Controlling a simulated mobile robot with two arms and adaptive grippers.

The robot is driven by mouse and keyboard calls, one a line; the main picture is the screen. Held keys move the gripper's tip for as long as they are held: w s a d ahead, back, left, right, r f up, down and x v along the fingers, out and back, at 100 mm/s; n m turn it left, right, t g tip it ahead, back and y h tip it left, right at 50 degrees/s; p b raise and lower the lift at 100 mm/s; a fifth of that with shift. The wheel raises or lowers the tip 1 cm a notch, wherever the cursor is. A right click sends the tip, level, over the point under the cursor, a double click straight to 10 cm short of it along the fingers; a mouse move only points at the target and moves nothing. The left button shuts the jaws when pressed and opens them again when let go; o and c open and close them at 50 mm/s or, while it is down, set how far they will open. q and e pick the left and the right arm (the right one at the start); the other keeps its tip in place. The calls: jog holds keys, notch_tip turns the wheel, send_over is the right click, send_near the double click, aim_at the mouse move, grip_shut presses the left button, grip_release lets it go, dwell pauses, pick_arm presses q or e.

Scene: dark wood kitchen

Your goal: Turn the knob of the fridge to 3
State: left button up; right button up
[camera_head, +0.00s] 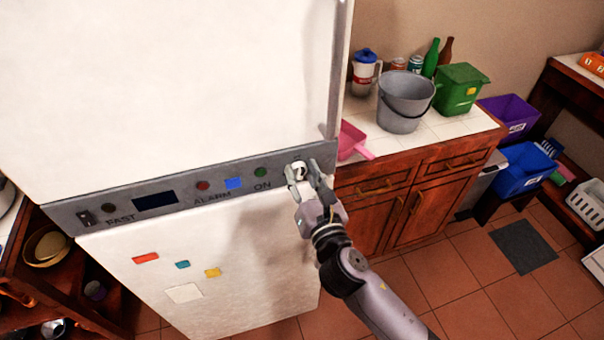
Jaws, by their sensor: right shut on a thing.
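The white fridge (170,80) fills the left and middle of the view. A grey control panel (118,202) runs across it, with a dark display, round indicators and the words FAST, ALARM and ON. The pale knob (299,168) sits at the panel's right end. My right gripper (303,177) comes from the lower right, with its fingers around the knob, shut on it. The fingers partly cover the knob, so its number marks and setting cannot be read. My left gripper is not in view.
A wooden cabinet (420,195) with a tiled top stands right of the fridge. It carries a grey bucket (403,105), a green bin (459,92), a pink dustpan (351,140) and bottles. The tiled floor (450,290) in front is clear apart from a dark mat (524,247).

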jog(key=m, duration=0.3)
jog(key=shift+d+f+m, duration=0.1)
jog(key=shift+m, duration=0.3)
jog(key=m, duration=0.3)
jog(key=shift+m, duration=0.3)
jog(key=m, duration=0.7)
jog(key=shift+d+f, duration=0.15)
jog(key=shift+f, duration=0.1)
jog(key=m, duration=0.6)
jog(key=shift+f+m, duration=0.15)
jog(key=shift+m, duration=0.15)
jog(key=m+p, duration=0.1)
jog(key=m, duration=0.4)
jog(key=shift+f+m, duration=0.15)
jog(key=shift+m, duration=0.25)
jog(key=shift+a, duration=0.2)
jog(key=o, duration=1.1)
